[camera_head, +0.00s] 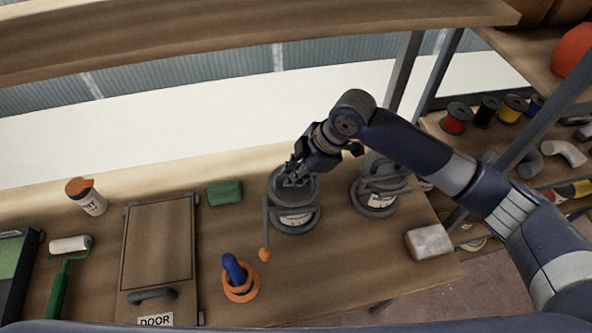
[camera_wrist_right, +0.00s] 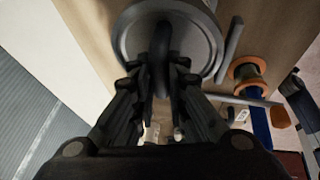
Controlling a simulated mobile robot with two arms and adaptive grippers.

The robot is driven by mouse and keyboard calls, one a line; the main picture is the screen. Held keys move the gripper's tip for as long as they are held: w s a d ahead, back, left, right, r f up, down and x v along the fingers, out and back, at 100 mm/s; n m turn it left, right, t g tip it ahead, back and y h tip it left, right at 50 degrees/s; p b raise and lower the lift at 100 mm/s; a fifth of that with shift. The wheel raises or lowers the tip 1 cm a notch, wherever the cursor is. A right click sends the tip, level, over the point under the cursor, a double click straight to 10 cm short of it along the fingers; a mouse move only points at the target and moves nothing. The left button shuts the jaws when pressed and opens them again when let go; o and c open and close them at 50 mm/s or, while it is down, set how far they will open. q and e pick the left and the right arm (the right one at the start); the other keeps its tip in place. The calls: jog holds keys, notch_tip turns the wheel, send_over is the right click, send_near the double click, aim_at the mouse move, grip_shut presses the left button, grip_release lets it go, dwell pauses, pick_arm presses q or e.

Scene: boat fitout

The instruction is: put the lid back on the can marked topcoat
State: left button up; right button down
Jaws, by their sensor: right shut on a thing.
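My right gripper (camera_head: 293,179) is above the nearer, left-hand paint can (camera_head: 296,219), shut on the dark handle of a round grey lid (camera_head: 310,188). In the right wrist view the fingers (camera_wrist_right: 162,85) close on both sides of the handle, and the lid (camera_wrist_right: 130,38) spreads out behind it. The lid is over the can's top; I cannot tell whether it touches the rim. A second can (camera_head: 379,200) with a grey top stands to the right. Both have white labels, too small to read. My left gripper is not in view.
A grey rod with an orange end (camera_head: 265,254) lies close by the can's left side. An orange spool-like thing with a blue part (camera_head: 240,283), a green block (camera_head: 224,193) and a whitish block (camera_head: 428,242) are around. A wooden door panel (camera_head: 157,243) lies left.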

jog(key=shift+f+p, duration=0.3)
jog(key=shift+p, duration=0.25)
dwell(1.0)
jog(key=c, duration=1)
grip_release()
jog(key=shift+c, duration=0.2)
notch_tip(320, 180, up, 7)
jog(key=p, duration=0.7)
